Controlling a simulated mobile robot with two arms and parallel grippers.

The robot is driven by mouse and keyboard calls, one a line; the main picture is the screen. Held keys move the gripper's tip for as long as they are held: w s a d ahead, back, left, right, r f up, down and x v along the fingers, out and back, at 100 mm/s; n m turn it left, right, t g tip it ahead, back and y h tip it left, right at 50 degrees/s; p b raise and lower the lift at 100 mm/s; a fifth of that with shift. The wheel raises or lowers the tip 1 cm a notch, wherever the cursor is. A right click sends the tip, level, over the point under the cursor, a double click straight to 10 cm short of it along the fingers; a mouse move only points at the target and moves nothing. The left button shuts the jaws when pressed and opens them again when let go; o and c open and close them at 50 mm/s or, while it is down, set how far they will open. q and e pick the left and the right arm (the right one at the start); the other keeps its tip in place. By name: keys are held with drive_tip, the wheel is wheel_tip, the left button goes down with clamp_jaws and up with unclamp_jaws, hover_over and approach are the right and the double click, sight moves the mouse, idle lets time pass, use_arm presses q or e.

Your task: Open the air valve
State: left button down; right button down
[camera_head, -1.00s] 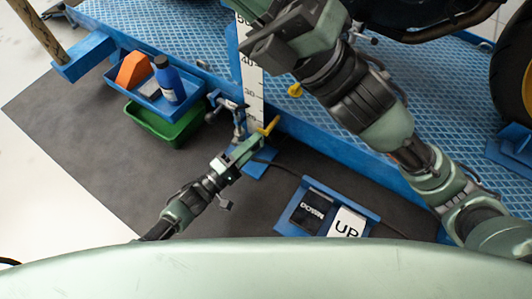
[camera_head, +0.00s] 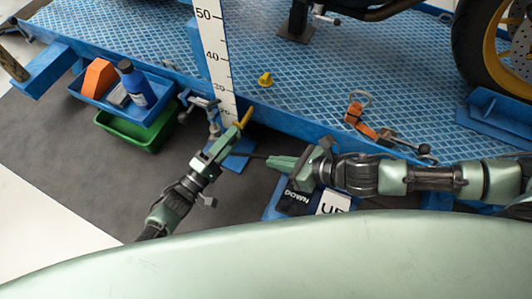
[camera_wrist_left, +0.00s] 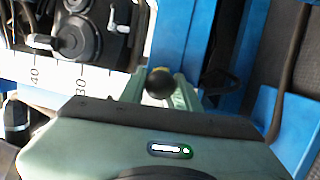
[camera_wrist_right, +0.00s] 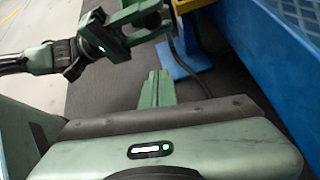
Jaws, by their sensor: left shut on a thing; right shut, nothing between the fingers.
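The air valve's yellow handle (camera_head: 246,116) sticks up at the foot of the white scale, beside the blue platform's edge. My left gripper (camera_head: 234,131) is shut on it at the handle's lower part. In the left wrist view a dark round knob with a little yellow (camera_wrist_left: 160,83) sits between the fingertips; the fingers hide part of the valve. My right gripper (camera_head: 271,161) is shut and empty, to the right of and below the handle, apart from it. In the right wrist view its fingers (camera_wrist_right: 157,88) are together, with my left gripper (camera_wrist_right: 140,15) beyond them.
Blue and green bins (camera_head: 139,131) stand to the left. The white scale (camera_head: 214,60) rises behind the valve. A DOWN/UP pedal box (camera_head: 296,200) lies under my right gripper. A yellow knob (camera_head: 265,79) and an orange strap (camera_head: 359,117) lie on the blue platform (camera_head: 170,40).

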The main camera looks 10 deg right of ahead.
use_arm(q)
drive_tip(key=shift+s+d, duration=0.1)
use_arm(e)
drive_tip(key=w+a+f, duration=0.1)
drive_tip(key=w+a, duration=0.5)
drive_tip(key=a, duration=0.1)
drive_tip(key=shift+w+a+f, duration=0.2)
drive_tip(key=shift+a+f, duration=0.15)
